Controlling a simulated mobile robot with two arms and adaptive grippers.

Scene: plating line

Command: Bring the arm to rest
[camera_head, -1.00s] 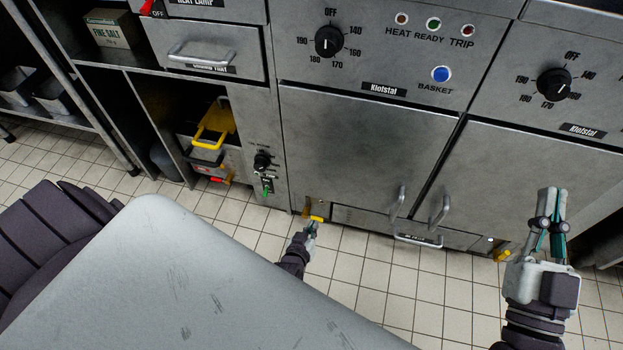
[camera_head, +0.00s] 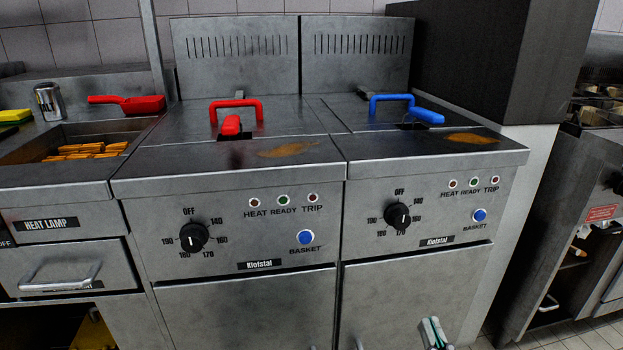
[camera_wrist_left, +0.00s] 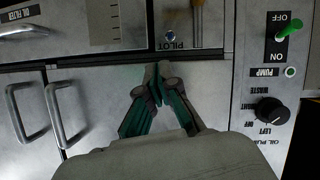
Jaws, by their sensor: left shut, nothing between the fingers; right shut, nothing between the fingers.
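My right gripper (camera_head: 433,333) shows at the bottom edge of the head view, in front of the right fryer's lower door. Its fingers are together and hold nothing; the rest of that arm is out of frame. My left gripper (camera_wrist_left: 160,75) shows in the left wrist view, its fingertips meeting with nothing between them. It is in front of a steel cabinet door, near a panel marked PILOT (camera_wrist_left: 172,42). The left gripper is not in the head view.
Two fryers carry dials (camera_head: 193,237) and blue basket buttons (camera_head: 305,237). A red handle (camera_head: 236,108) and a blue handle (camera_head: 405,105) stand on top. The wrist view shows door handles (camera_wrist_left: 60,115), a green pump switch (camera_wrist_left: 289,29) and a black knob (camera_wrist_left: 271,111).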

